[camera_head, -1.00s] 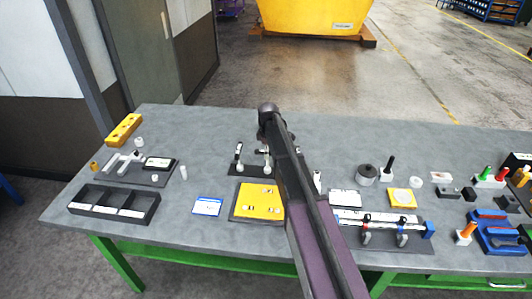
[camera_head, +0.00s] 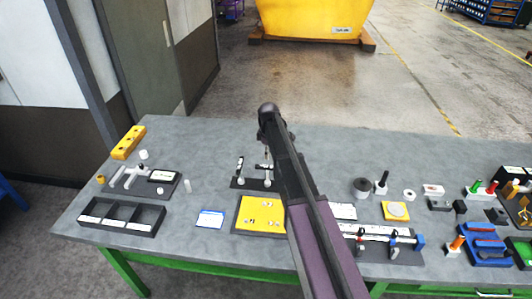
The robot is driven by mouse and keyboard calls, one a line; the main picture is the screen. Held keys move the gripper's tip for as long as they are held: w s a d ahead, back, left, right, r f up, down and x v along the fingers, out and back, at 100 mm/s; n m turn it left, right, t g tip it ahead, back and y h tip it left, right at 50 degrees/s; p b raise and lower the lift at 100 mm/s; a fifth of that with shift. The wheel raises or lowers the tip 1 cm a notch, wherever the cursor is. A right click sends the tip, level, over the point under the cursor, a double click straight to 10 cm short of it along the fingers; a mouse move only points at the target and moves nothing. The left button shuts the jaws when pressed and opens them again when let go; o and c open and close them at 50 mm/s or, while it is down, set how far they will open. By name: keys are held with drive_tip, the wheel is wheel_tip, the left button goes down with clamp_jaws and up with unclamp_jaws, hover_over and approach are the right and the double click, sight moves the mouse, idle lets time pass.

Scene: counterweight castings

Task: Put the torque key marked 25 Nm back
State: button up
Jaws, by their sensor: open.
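I cannot read a 25 Nm mark on any tool. Two upright tools with pale round lower ends, one on the left (camera_head: 240,167) and one on the right (camera_head: 267,178), stand at a dark holder (camera_head: 246,184) left of my arm. They may be torque keys, but I cannot tell. A pale T-shaped piece (camera_head: 128,178) lies on a dark board at the table's left. My arm rises through the middle of the head view and covers part of the table.
A black three-part tray (camera_head: 163,219), a yellow plate (camera_head: 250,226) and a blue-edged card (camera_head: 210,219) lie near the front. Right of my arm stand a fixture with a blue end (camera_head: 419,241) and a blue tool holder (camera_head: 476,236).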

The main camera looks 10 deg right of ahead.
drive_tip(key=shift+r+p, duration=0.45)
drive_tip(key=shift+r, duration=0.25)
idle(0.3)
drive_tip(key=shift+s, duration=0.35)
drive_tip(key=s+m, duration=1.3)
drive_tip(key=s, duration=1.5)
drive_tip(key=shift+s+a, duration=0.25)
drive_tip(key=shift+a, duration=0.15)
drive_tip(key=shift+d, duration=0.1)
